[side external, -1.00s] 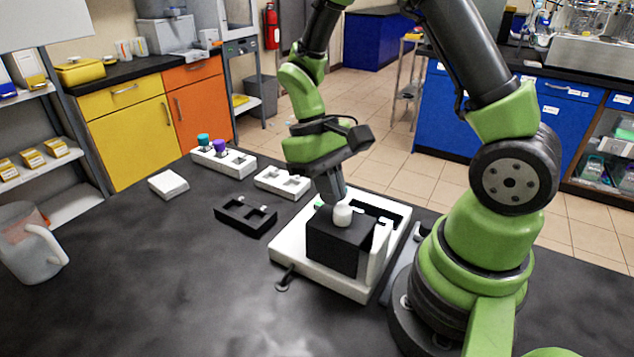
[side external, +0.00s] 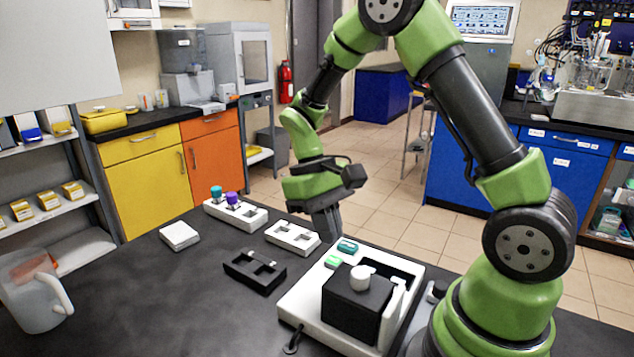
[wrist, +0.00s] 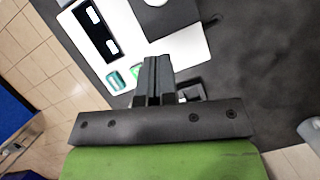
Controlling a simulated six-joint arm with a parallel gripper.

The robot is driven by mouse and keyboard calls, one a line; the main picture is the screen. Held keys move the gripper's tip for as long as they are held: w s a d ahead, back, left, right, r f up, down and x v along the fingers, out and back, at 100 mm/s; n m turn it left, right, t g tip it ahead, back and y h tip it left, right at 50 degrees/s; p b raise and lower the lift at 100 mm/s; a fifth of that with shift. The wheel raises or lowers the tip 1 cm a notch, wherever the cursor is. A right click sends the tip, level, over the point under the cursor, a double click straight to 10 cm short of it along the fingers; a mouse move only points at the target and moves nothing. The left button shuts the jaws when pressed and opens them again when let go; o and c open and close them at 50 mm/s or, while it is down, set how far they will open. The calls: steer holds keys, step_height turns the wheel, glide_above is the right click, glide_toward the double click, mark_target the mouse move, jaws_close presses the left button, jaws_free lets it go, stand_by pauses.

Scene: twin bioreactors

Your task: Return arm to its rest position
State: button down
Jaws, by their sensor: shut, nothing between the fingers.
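My gripper (side external: 326,225) is shut and empty. In the side external view it hangs in the air, pointing down, just behind the white bioreactor base (side external: 302,312) and to the right of the white two-hole rack. The black block (side external: 352,308) on that base carries a white cap (side external: 360,277) on top. A green button (side external: 333,262) and a teal piece (side external: 347,245) lie at the base's back edge. In the wrist view the closed fingers (wrist: 158,62) point at the base (wrist: 122,18), with nothing between them.
A black holder (side external: 254,274), a white two-hole rack (side external: 292,237) and a white rack (side external: 250,219) with teal and purple caps stand left of the base. A small white block (side external: 179,236) and a clear jug (side external: 35,290) are further left. The front left of the table is clear.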

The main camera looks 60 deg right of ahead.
steer(key=a+v, duration=0.1)
steer(key=v, duration=0.6)
steer(key=s+a+r+t, duration=0.2)
steer(key=s+r+t, duration=0.3)
steer(key=s, duration=0.1)
steer(key=s+a+r+m+t, duration=0.1)
steer(key=s+a+r+t, duration=0.2)
steer(key=s+t, duration=0.3)
steer(key=shift+s+a+r+y, duration=0.25)
steer(key=shift+s+r+y, duration=0.15)
steer(key=shift+r, duration=0.5)
